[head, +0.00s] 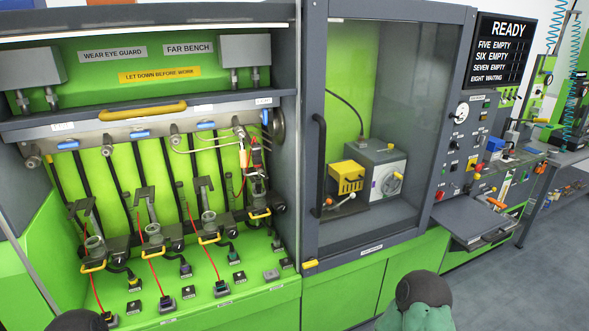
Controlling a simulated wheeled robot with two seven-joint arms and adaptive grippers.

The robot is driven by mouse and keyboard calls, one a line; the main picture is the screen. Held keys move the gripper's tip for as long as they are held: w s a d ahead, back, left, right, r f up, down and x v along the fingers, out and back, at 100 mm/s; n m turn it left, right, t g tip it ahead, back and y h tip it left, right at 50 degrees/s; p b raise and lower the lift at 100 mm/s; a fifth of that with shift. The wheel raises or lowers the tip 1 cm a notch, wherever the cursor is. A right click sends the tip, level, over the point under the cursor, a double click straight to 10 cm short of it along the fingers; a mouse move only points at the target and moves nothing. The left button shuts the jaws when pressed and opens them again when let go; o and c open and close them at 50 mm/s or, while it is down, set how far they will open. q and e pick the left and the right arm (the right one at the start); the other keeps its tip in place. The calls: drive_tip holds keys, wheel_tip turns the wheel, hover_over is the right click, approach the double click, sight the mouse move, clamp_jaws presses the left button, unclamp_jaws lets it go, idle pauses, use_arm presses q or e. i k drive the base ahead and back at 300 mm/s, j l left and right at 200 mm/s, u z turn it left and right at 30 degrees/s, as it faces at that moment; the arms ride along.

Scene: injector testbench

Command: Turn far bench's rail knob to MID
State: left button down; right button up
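The far bench (255,299) is the green and grey machine, named by a "FAR BENCH" sign (188,48) at upper left. Its control panel (466,150) is right of the glass-fronted cabinet and carries a round white dial (462,111), several small knobs and coloured buttons. I cannot tell which knob is the rail knob or read its setting; the labels are too small. Neither gripper shows.
An injector rail (110,138) with hoses, clamps and red cables fills the left bay. The closed cabinet has a dark vertical handle (320,165). A grey drawer or shelf (480,226) juts out under the panel. A dark screen (503,50) reads READY. Floor is clear at lower right.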

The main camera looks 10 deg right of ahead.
sight(455, 145)
drive_tip(key=l+z, duration=0.1)
drive_tip(key=z, duration=1.25)
drive_tip(key=i+l+u, duration=0.5)
drive_tip(key=i+l, duration=0.25)
